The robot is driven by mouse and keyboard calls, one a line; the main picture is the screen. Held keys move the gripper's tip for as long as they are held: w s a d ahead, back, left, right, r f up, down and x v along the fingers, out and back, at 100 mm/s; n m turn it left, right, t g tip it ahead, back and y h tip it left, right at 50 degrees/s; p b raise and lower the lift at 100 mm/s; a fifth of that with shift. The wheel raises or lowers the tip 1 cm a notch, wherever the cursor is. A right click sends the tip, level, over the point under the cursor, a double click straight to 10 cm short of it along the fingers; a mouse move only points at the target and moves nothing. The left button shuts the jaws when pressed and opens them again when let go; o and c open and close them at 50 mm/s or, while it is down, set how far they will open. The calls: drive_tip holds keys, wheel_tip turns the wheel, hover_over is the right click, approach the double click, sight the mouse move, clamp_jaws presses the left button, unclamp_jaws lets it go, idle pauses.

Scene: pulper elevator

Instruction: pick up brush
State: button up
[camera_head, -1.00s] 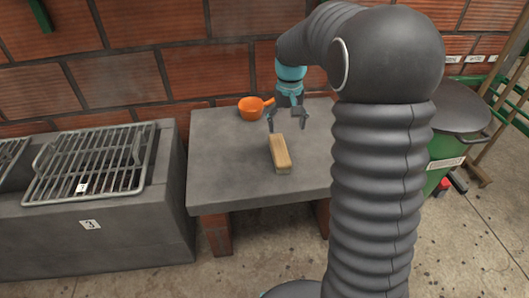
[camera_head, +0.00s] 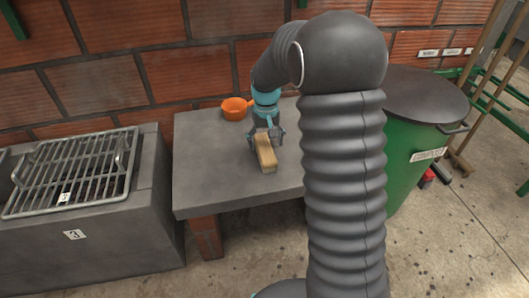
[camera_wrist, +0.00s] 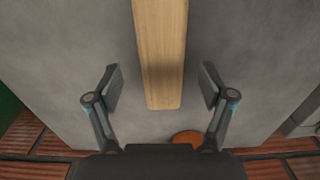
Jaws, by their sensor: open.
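The brush (camera_head: 266,154) lies on the grey table, its pale wooden back facing up. In the wrist view the brush (camera_wrist: 161,50) runs from the top edge down to between my fingers. Its bristles are hidden below the wood, and its far end is cut off by the frame there. My gripper (camera_head: 265,138) is open, with one finger on each side of the brush's end nearer the wall. In the wrist view my gripper (camera_wrist: 160,88) shows a clear gap between each finger pad and the wood.
The grey table (camera_head: 215,180) is mostly bare. An orange pan (camera_head: 234,108) stands near its back edge, close to my arm. A grill (camera_head: 75,170) on a concrete block is at left. A green bin (camera_head: 410,160) with a dark lid is at right. A brick wall is behind.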

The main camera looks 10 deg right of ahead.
sight(265, 148)
drive_tip(key=shift+a+f, duration=0.1)
drive_tip(key=shift+f, duration=1.9)
drive_tip(key=c, duration=1.4)
drive_tip(key=shift+c, duration=0.2)
drive_tip(key=shift+r, duration=0.15)
drive_tip(key=shift+r, duration=0.55)
drive_tip(key=r, duration=0.2)
drive_tip(key=d+r, duration=0.1)
drive_tip(key=shift+s+r, duration=0.2)
drive_tip(key=shift+s, duration=0.05)
drive_tip(key=s+d+r, duration=0.5)
drive_tip(key=d+r, duration=0.1)
drive_tip(key=d, duration=0.3)
drive_tip(key=shift+s+r, duration=0.15)
drive_tip(key=shift+s, duration=0.1)
